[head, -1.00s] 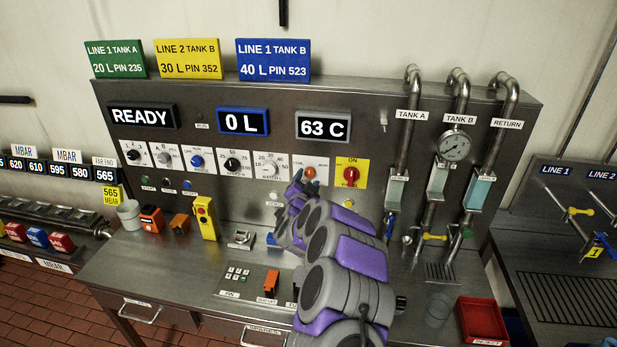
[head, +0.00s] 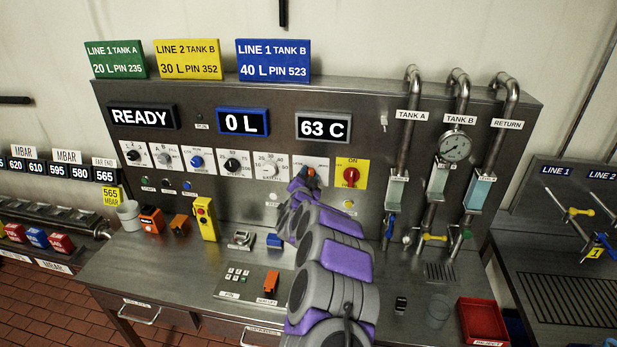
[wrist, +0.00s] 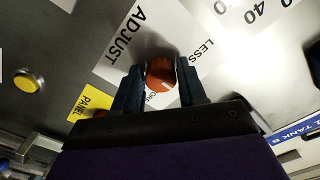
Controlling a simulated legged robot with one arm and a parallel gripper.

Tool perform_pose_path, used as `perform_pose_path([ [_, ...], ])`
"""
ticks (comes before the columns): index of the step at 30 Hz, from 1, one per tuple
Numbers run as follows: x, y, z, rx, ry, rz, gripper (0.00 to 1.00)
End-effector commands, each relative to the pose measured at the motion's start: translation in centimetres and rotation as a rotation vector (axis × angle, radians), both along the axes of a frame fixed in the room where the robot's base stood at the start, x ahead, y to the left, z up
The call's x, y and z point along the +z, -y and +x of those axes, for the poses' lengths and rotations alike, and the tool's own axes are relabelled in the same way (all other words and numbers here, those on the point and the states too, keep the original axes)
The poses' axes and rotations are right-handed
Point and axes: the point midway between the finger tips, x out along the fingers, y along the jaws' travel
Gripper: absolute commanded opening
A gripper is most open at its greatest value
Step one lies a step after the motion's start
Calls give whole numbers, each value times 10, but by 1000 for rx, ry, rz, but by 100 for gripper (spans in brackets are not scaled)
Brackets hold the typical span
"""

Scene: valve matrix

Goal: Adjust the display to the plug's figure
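An orange-red knob (wrist: 160,75) sits on a white plate (wrist: 122,48) lettered ADJUST and LESS in the wrist view. My gripper (wrist: 160,85) has one finger on each side of the knob, close to it; the fingers stand apart, and firm contact is not clear. In the head view my gripper (head: 303,182) is at the knob (head: 309,170), partly covering its plate. The blue-framed display (head: 242,122) reads 0 L, the grey-framed display (head: 323,127) 63 C, and the left display (head: 142,117) READY. I cannot tell which object is the plug.
A row of dials (head: 235,163) lies left of the knob, and a red switch on a yellow plate (head: 351,174) right of it. Pipes (head: 405,140) stand further right. The bench carries a keypad (head: 238,275), small blocks and a red tray (head: 482,322).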

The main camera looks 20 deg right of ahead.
Motion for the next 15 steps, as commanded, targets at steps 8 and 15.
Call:
perform_pose_path([
  [8,0,0,0,-1,-1,0,14],
  [15,1,1,0,-1,-12,-14,5],
])
